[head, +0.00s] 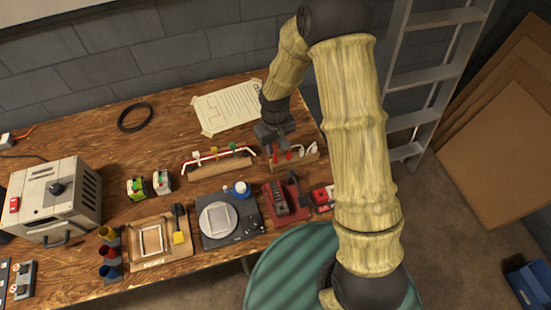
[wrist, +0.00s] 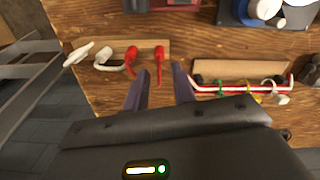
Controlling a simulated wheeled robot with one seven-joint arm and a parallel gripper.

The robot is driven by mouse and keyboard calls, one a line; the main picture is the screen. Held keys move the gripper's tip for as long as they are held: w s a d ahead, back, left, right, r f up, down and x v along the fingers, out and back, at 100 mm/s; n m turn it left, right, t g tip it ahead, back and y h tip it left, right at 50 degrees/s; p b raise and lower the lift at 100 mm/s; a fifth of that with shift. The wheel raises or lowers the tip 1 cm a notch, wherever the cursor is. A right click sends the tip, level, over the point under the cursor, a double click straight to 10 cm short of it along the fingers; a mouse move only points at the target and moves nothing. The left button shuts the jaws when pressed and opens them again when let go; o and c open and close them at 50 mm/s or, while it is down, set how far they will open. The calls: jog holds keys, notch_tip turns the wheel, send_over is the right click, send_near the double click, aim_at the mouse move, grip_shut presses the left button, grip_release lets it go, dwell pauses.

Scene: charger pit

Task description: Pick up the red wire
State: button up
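Two short red wire pieces show on a small wooden block (wrist: 148,43): the left red piece (wrist: 131,56) and the right red piece (wrist: 159,60). In the head view, red (head: 289,155) shows on the same block, just below my gripper (head: 273,147). I cannot tell whether the red pieces are one wire. In the wrist view, my gripper (wrist: 161,80) is open, its two dark fingers apart. The right red piece hangs between the fingertips in the picture, with no visible grip on it. I cannot tell the height gap.
White wire pieces (wrist: 104,58) share the block. A wooden rack (head: 220,170) with a red and white rod (wrist: 245,88) and coloured clips stands beside it. A red device (head: 288,200) and a dark scale (head: 230,222) stand nearer the table's front. A ladder (head: 425,75) stands right.

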aim_at(276, 157)
jog(key=shift+f, duration=0.75)
jog(key=shift+f, duration=0.1)
jog(key=shift+s+f+p, duration=0.1)
jog(key=shift+f+p, duration=0.45)
jog(key=shift+f, duration=1.95)
grip_shut()
